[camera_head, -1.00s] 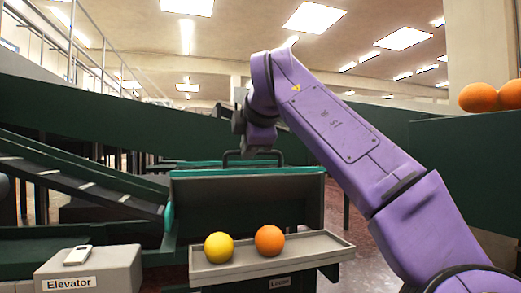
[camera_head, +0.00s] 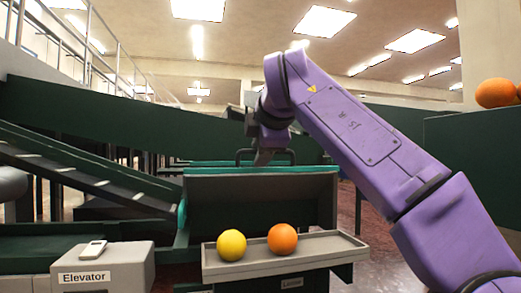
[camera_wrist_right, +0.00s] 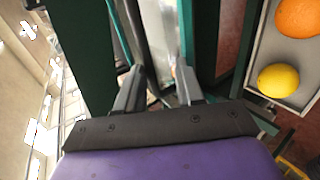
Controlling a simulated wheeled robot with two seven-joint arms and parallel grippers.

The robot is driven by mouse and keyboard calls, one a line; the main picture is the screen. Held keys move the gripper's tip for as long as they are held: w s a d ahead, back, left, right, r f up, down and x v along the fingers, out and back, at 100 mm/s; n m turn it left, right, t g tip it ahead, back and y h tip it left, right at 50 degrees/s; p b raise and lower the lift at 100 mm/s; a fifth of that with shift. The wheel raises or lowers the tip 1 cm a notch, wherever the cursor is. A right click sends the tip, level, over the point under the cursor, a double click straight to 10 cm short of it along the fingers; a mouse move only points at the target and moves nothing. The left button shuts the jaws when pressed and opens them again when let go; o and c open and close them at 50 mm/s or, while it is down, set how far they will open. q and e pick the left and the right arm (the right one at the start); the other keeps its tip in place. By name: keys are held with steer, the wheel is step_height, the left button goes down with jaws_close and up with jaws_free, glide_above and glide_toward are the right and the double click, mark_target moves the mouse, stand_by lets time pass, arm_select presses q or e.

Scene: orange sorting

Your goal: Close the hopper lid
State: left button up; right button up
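The hopper lid (camera_head: 313,172) shows as a dark green panel with a teal edge, raised behind the hopper opening. A dark looped handle (camera_head: 243,154) stands on its top edge. My right gripper (camera_head: 261,160) points down at the handle in the head view, overlapping it. In the right wrist view the two fingers of my right gripper (camera_wrist_right: 157,88) are spread apart. Dark green panels lie beyond them, and I cannot tell whether the handle is between the fingers. My left gripper is not in view.
A grey tray (camera_head: 345,246) in front of the hopper holds a yellow fruit (camera_head: 231,245) and an orange (camera_head: 282,239). An "Elevator" box (camera_head: 130,265) with a switch stands left. A sloped conveyor (camera_head: 75,170) runs at left. Oranges (camera_head: 495,93) sit high at right.

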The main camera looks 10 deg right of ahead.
steer(key=v, duration=1)
steer(key=shift+s, duration=0.2)
steer(key=shift+r, duration=0.1)
